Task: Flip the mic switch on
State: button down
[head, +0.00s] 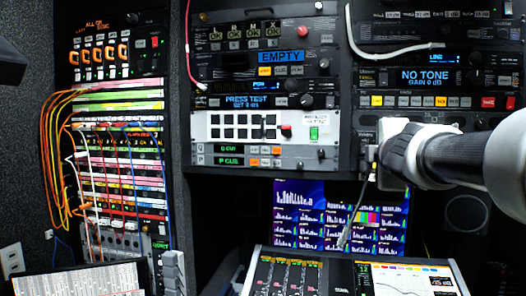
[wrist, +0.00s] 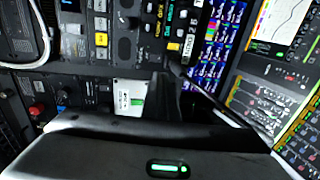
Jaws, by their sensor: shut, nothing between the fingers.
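I cannot make out the mic switch for sure in either view. A white panel with a green mark (wrist: 128,97) shows in the wrist view, partly covered by my dark gripper (wrist: 166,88); its lettering is too small to read. In the head view my gripper (head: 373,158) is at the lower left of the right rack, close to its front. The fingers are shut and empty, and whether they touch the rack is unclear. A thin dark gooseneck (head: 354,212) shows just below the gripper in the head view. My arm hides part of the rack there.
The right rack has a NO TONE display (head: 425,77) and a row of coloured buttons. A loose white cable (head: 392,52) hangs above. Below are a monitor with bar graphs (head: 298,220) and a sloping console (head: 362,252). A patch bay with coloured cables (head: 118,150) is at left.

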jog(key=x, duration=1.4)
jog(key=shift+f, duration=0.1)
